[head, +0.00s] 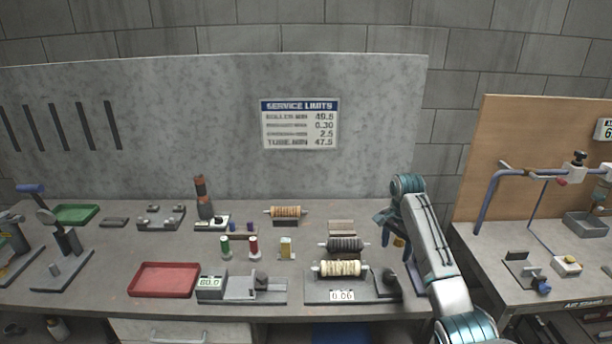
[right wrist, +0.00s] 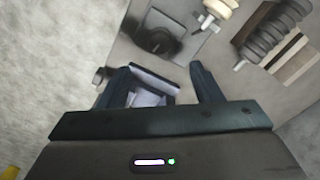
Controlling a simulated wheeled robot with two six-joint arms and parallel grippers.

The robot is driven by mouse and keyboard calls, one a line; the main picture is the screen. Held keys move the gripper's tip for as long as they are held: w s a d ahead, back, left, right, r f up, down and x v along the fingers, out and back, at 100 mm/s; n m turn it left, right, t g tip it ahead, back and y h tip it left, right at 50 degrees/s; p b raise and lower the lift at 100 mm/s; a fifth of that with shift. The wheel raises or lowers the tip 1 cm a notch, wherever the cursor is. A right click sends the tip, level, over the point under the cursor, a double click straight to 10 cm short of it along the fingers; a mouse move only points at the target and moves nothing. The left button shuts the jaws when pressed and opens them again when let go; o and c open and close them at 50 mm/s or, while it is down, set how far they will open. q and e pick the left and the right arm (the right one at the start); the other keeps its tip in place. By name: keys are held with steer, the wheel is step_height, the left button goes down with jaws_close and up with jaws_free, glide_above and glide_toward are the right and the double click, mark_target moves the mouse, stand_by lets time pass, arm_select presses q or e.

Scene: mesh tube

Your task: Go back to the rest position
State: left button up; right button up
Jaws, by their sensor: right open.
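My right gripper (head: 388,225) is above the right end of the grey bench, just right of the dark roller, and holds nothing that I can see. In the right wrist view its two fingers (right wrist: 168,85) stand apart over the bench top. The right arm comes up from the lower right of the head view. The dark ribbed roller (head: 343,244) and the cream roller (head: 340,268) lie to the left of the gripper. Both rollers also show at the top right of the wrist view. My left gripper is not in view.
A red tray (head: 163,280), a gauge reading 80.0 (head: 211,284) and small spools (head: 253,246) stand on the bench. An orange roller (head: 286,212) lies further back. A grey panel (head: 200,130) rises behind. A second bench (head: 500,270) stands right, beyond a gap.

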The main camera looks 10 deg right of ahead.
steer(key=s+a+f+n+t+h, duration=0.1)
steer(key=s+a+f+n, duration=0.3)
steer(key=s+f, duration=0.4)
steer(key=s+a+f+n+t, duration=0.1)
steer(key=s+a+f+n, duration=0.5)
steer(key=s, duration=0.5)
steer(key=s+a+r+n+t, duration=0.1)
steer(key=s+a+r+n, duration=0.15)
steer(key=s, duration=0.95)
steer(key=s+a+r+n+t, duration=0.1)
steer(key=s+a+n, duration=0.15)
steer(key=s, duration=0.85)
step_height(320, 180, down, 38)
steer(key=d+g+b, duration=0.2)
steer(key=d+b, duration=0.1)
steer(key=b, duration=0.3)
steer(key=s+f+b, duration=0.4)
steer(key=s+f, duration=1.5)
steer(key=f, duration=0.3)
steer(key=shift+d+m+g+b, duration=0.3)
steer(key=shift+m+g+b, duration=0.05)
steer(key=shift+m+g, duration=0.05)
